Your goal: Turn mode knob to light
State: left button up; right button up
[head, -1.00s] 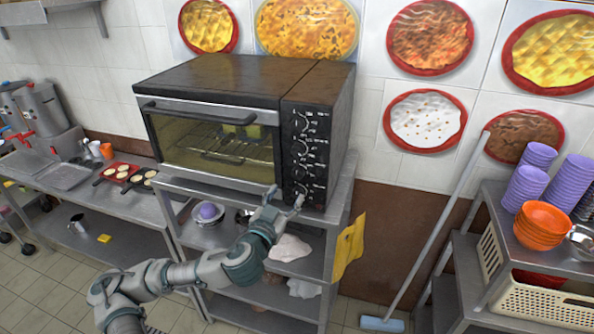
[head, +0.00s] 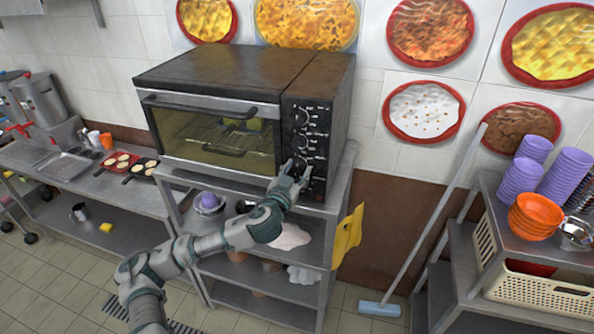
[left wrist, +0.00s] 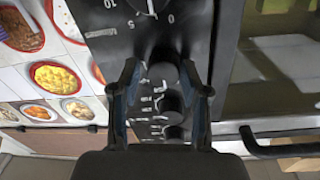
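The toaster oven's black control panel (head: 308,135) has a vertical row of dark knobs with white markings. My left gripper (head: 294,170) is at the lower part of this panel. In the left wrist view my left gripper (left wrist: 163,85) is open, with one finger on each side of a dark round knob (left wrist: 163,72). Gaps show between the knob and the fingers, so I see no grip. Other knobs (left wrist: 172,103) line up behind it. The labels are too small to tell which knob is the mode knob. My right gripper is in neither view.
The oven (head: 215,125) stands on a metal rack (head: 340,180), its glass door shut. A mop handle (head: 435,220) leans on the wall. A shelf with purple and orange bowls (head: 535,215) stands at right.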

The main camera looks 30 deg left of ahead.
pick_arm(q)
jog(key=shift+a+f, duration=0.1)
jog(key=shift+a, duration=0.25)
jog(key=c, duration=0.6)
jog(key=shift+d, duration=0.2)
jog(key=m+p, duration=0.3)
jog(key=m, duration=0.2)
jog(key=shift+g+p, duration=0.3)
jog(key=shift+p, duration=0.1)
jog(key=shift+m+p, duration=1.35)
jog(key=shift+m, duration=0.85)
jog(key=shift+f, duration=0.1)
